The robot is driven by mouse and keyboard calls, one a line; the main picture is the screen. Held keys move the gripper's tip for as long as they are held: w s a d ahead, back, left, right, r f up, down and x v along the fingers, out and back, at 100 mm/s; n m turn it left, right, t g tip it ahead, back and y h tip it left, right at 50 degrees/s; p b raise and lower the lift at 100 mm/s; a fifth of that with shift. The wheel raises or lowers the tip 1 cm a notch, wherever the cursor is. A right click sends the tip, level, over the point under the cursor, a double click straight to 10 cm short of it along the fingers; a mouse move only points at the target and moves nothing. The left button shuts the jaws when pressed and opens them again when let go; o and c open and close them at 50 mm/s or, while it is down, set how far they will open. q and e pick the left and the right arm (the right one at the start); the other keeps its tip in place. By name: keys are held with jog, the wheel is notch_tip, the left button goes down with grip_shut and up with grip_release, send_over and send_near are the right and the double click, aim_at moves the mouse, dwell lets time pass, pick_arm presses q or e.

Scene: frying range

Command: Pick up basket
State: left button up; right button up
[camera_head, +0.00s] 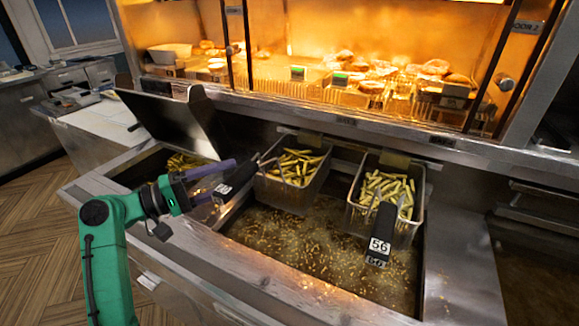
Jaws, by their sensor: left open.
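Two wire fry baskets filled with fries hang at the back of the fryer. The left basket (287,194) has a dark handle with a white tag (224,189) that points toward my left gripper. The right basket (411,229) has a dark handle (383,220) pointing forward, with a white "56" tag. My left gripper (232,174), with purple fingers on a green arm, is open at the left basket's handle. The handle's end appears between or just beside the fingers; I cannot tell whether they touch. My right gripper is not in view.
The fryer vat (310,246) holds bubbling oil with loose bits under the baskets. A raised metal panel (180,121) stands behind my left gripper, with more fries in a left bay (185,162). A lit warming shelf (350,117) with food runs along the back.

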aim_at(258, 169)
pick_arm(q)
jog(key=p+x, duration=0.3)
jog(key=x, duration=0.2)
jog(key=shift+d+r, duration=0.2)
jog(key=shift+d, duration=0.15)
jog(key=shift+w+d+f, duration=0.1)
jog(key=shift+d, duration=0.05)
jog(key=shift+f, duration=0.15)
grip_shut()
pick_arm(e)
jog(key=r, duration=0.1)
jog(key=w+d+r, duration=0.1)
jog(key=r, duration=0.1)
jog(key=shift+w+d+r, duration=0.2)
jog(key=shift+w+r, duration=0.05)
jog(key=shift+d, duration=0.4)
